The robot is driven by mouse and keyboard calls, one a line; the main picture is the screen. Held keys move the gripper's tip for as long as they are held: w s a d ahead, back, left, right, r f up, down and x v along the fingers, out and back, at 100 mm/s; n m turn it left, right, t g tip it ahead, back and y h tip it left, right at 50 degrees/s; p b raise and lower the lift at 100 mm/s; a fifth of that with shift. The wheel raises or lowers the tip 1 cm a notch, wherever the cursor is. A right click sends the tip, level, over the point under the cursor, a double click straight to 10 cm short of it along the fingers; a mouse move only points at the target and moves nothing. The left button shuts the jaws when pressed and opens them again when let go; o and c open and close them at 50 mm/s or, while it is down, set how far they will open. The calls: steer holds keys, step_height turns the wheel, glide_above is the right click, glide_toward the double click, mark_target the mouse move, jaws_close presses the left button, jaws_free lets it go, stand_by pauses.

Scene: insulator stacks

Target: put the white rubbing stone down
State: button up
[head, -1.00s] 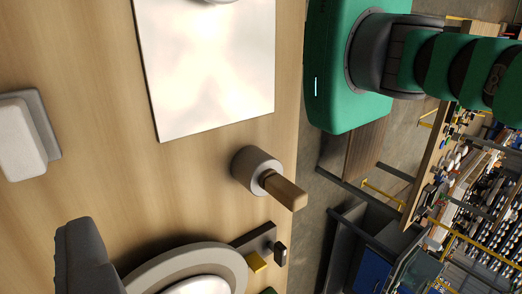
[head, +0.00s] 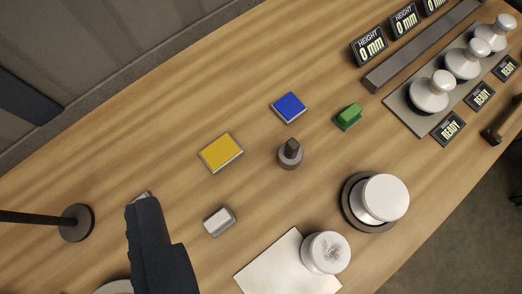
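A small white block with grey sides (head: 219,221), which looks like the white rubbing stone, lies flat on the wooden table, right of my gripper and apart from it in the picture. My gripper (head: 146,203) shows as one dark grey finger shape at the lower left, seen from behind. A small pale edge (head: 144,195) peeks out at its tip; I cannot tell what it is or whether it is held. The gap between the fingers is hidden.
Yellow (head: 220,152) and blue (head: 289,107) pads, a green block (head: 348,116) and a dark-handled tool (head: 290,153) stand mid-table. A white sheet (head: 275,270) and round insulators (head: 383,197) are right. A black stand (head: 76,222) is left. Bare wood lies between.

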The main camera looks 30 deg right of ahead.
steer(key=s+r+n+t, duration=0.4)
steer(key=s+r, duration=0.3)
steer(key=r, duration=0.3)
steer(key=shift+s+r+n, duration=0.2)
steer(key=shift+s+n, duration=0.2)
steer(key=shift+n, duration=0.2)
